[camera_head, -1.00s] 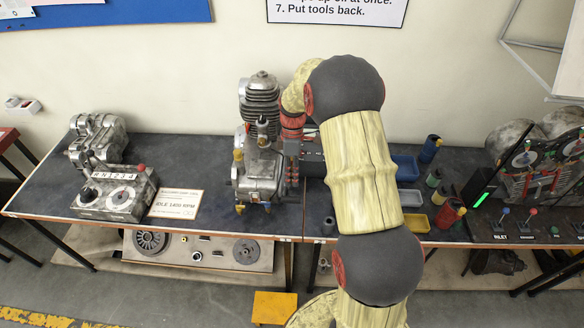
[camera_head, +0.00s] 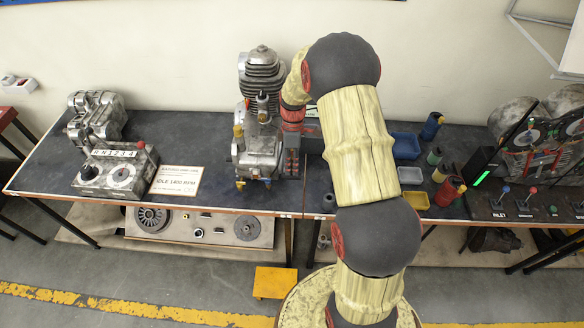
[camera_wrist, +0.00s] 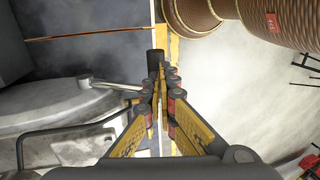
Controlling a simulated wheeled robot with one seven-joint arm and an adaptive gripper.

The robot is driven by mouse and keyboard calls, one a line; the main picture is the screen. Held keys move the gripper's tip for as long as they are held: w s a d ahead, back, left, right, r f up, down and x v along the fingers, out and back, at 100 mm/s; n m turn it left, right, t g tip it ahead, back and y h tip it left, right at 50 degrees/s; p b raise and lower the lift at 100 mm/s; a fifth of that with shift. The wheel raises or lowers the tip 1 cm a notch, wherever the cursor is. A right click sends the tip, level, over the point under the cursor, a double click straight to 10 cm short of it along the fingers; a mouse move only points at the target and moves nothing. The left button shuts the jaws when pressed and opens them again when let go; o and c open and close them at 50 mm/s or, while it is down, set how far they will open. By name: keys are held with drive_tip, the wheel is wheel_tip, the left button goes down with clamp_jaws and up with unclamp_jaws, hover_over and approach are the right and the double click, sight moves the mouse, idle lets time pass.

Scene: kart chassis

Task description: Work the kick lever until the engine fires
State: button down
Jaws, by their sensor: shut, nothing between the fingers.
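The grey single-cylinder engine (camera_head: 262,85) with black cooling fins stands upright on the dark bench. In the wrist view its rounded metal casing (camera_wrist: 60,115) fills the left side. A pale metal rod with a black cylindrical end (camera_wrist: 156,62), which looks like the kick lever, reaches from the casing to my fingertips. My gripper (camera_wrist: 163,85) is shut with nothing between its yellow fingers. Its tips are right beside the black end; I cannot tell whether they touch. In the head view the gripper end is beside the engine's right side, and the lever cannot be made out.
A grey control box (camera_head: 117,171) and a white idle-speed card (camera_head: 177,180) lie left of the engine. Blue and yellow bins (camera_head: 405,147) and several bottles stand to the right. In the wrist view a bent black bar (camera_wrist: 65,132) runs left of my fingers.

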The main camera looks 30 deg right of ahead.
drive_tip(key=shift+s+a+f, duration=0.2)
drive_tip(key=shift+s+f, duration=0.05)
drive_tip(key=shift+f, duration=0.05)
drive_tip(key=shift+s+f+t+b, duration=0.15)
drive_tip(key=shift+t+b, duration=0.15)
drive_tip(key=shift+b, duration=0.15)
drive_tip(key=s+a+f+t+h+b, duration=0.1)
drive_tip(key=f+t+b, duration=0.1)
drive_tip(key=f+b, duration=0.3)
drive_tip(key=s+a+f+t+h+b, duration=0.1)
drive_tip(key=s+f+t+h+b, duration=0.1)
drive_tip(key=f+b, duration=0.4)
drive_tip(key=shift+a+f, duration=0.25)
drive_tip(key=shift+f, duration=0.75)
drive_tip(key=shift+s, duration=0.1)
drive_tip(key=shift+r, duration=0.1)
